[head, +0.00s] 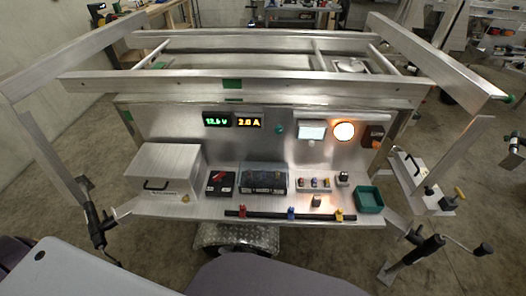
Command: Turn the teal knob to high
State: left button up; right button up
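A small round teal knob (279,129) sits on the upright metal panel (175,124), just right of the two lit displays. It is too small to tell which way it points, and no scale marks can be read around it. The green display (216,121) seems to read about 13.6 V, and the yellow display (248,121) seems to read 2.0 A. A round lamp (343,131) on the right of the panel glows orange-white. Neither of my grippers is in view, and nothing touches the knob.
A metal box (167,168), a clear-lidded case (263,177), small coloured parts (314,184) and a green tray (369,199) stand on the shelf below the panel. A black bar (270,214) runs along its front. Trailer rails surround it. Space before the knob is clear.

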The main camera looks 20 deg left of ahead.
aim_at(278, 129)
jog(key=k+l+u, duration=0.15)
jog(key=l, duration=0.3)
jog(key=k+l+u, duration=0.2)
jog(key=l, duration=0.25)
jog(key=k+l+u, duration=0.15)
jog(key=l, duration=0.25)
jog(key=k, duration=0.05)
